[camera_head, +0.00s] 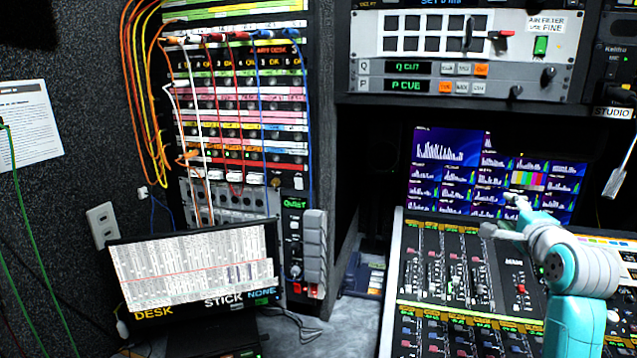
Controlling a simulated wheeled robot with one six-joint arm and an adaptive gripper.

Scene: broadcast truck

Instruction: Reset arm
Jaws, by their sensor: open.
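My teal and white arm (570,310) rises from the lower right in the head view. It bends over the right part of the mixing console (440,265). My gripper (514,203) is small and far off at the arm's end, in front of the lit multi-view screen (445,150). It is open, and I see nothing held in it. Its fingers are partly hidden by the wrist links. I cannot tell how far it stands from the screen or the console.
A rack panel (460,50) with buttons and a red-handled knob overhangs the screen. A patch bay (240,110) with hanging cables stands left. A small display (195,265) and a grey handset unit (312,245) stand lower left. Grey desk surface (340,325) is free between them and the console.

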